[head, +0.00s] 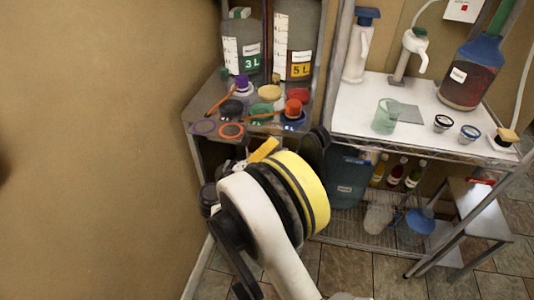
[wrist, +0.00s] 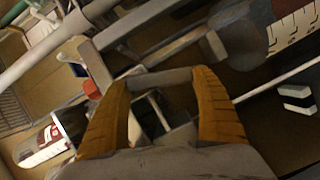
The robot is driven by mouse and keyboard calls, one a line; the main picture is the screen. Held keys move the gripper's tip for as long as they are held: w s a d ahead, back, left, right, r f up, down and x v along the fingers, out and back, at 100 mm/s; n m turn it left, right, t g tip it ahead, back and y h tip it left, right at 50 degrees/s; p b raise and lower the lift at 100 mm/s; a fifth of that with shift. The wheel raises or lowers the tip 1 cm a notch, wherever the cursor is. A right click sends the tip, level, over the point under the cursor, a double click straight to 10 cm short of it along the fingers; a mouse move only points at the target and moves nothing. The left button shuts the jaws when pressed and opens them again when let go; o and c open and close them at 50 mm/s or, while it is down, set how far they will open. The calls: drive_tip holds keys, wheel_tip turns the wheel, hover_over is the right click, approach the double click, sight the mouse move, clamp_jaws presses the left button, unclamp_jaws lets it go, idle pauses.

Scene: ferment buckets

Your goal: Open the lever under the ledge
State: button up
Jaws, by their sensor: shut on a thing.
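In the head view my gripper (head: 263,151) is just below the front of the left ledge (head: 203,98), with one orange-yellow finger showing and the rest hidden by my own arm. In the wrist view my gripper (wrist: 162,85) has its two orange fingers on either side of a short grey bar (wrist: 160,79), held between the fingertips. This bar looks like the lever, but its pivot and how far it is turned cannot be made out. The lever does not show in the head view, where the arm and ledge cover that place.
The ledge carries several jars, lids and a purple-capped bottle (head: 242,86), with 3 L (head: 252,62) and 5 L (head: 301,69) vessels behind. A white-topped table (head: 350,115) stands to the right, with bottles on a lower rack. A wall (head: 90,150) closes the left side.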

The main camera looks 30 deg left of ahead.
drive_tip(key=o, duration=1.4)
drive_tip(key=shift+o, duration=0.2)
drive_tip(key=s+a+r, duration=0.1)
drive_tip(key=s, duration=1)
drive_tip(key=shift+s+a+r, duration=0.25)
drive_tip(key=shift+s+a, duration=0.1)
drive_tip(key=shift+s, duration=0.05)
